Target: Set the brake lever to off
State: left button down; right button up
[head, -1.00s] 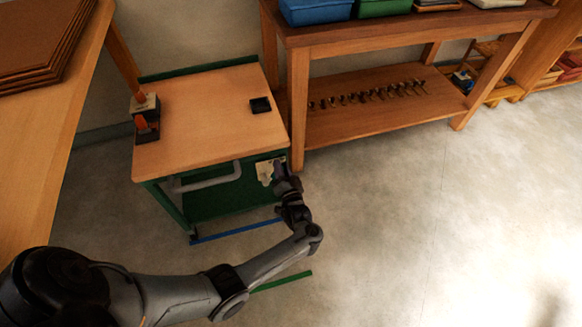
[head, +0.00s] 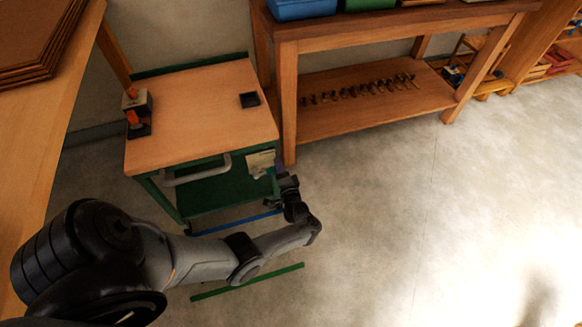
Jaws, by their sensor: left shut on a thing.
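The cart (head: 200,120) has a wooden top and a green frame, with a grey handle (head: 196,173) on its front. A cream plate (head: 260,161) sits at its front right corner. My left gripper (head: 287,182) is just right of and below this plate, at the cart's right corner. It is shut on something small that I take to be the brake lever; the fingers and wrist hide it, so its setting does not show. My right gripper is not in view.
On the cart stand a block with orange parts (head: 135,112) and a small black tray (head: 250,99). A wooden bench (head: 375,118) stands behind right, with a table (head: 50,150) at left. Blue (head: 238,223) and green (head: 248,281) strips mark the floor. The floor at right is clear.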

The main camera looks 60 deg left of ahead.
pick_arm(q)
jog(key=shift+f, duration=0.15)
jog(key=c, duration=1)
grip_release()
jog(key=shift+c, duration=0.2)
jog(key=p+v, duration=0.2)
jog(key=v, duration=0.9)
jog(key=shift+a, duration=0.1)
